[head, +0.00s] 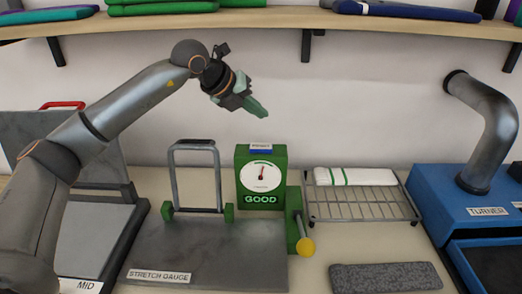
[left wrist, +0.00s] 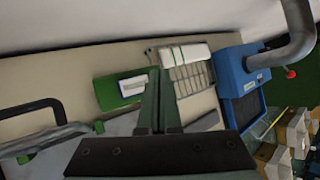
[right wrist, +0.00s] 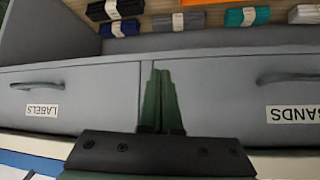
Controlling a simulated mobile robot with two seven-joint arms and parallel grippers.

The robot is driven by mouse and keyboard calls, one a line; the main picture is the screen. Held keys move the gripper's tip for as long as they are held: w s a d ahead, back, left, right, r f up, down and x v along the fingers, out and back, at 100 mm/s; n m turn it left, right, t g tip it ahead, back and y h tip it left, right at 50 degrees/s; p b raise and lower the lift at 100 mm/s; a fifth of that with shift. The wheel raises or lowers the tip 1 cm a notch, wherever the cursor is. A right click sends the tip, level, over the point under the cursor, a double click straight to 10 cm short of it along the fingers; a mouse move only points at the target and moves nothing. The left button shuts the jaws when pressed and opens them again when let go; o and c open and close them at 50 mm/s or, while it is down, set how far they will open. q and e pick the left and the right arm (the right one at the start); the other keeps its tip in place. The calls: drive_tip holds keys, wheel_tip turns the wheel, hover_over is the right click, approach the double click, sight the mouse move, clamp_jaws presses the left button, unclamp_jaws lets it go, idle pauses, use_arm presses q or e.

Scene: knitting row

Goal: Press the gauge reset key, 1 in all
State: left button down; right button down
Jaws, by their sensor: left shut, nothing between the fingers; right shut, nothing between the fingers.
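The green stretch gauge (head: 243,195) stands on the bench with a white dial and the word GOOD on its front. A blue key (head: 261,152) with a small white label sits on its top; the label is too small to read surely. In the left wrist view the labelled key (left wrist: 132,87) lies left of the fingers. My left gripper (head: 263,110) is shut and empty, in the air above the gauge and apart from the key. My right gripper (right wrist: 160,75) shows only in the right wrist view, shut and empty, before grey drawers.
The grey gauge plate (head: 215,250), with an upright metal frame (head: 174,180), lies in front. A yellow-ended lever (head: 306,245) is right of the gauge. A wire rack (head: 360,205) holds a white folded cloth (head: 355,177). The blue turner (head: 470,215) is at right; a shelf (head: 250,20) runs above.

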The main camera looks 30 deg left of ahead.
use_arm(q)
drive_tip(key=b, duration=0.4)
approach(268, 143)
drive_tip(key=x, duration=0.4)
drive_tip(key=shift+w+d+r, duration=0.1)
drive_tip(key=shift+w+d, duration=0.1)
drive_tip(key=shift+w, duration=0.15)
idle(1.0)
drive_tip(key=shift+f+b, duration=0.4)
drive_tip(key=shift+f, duration=0.15)
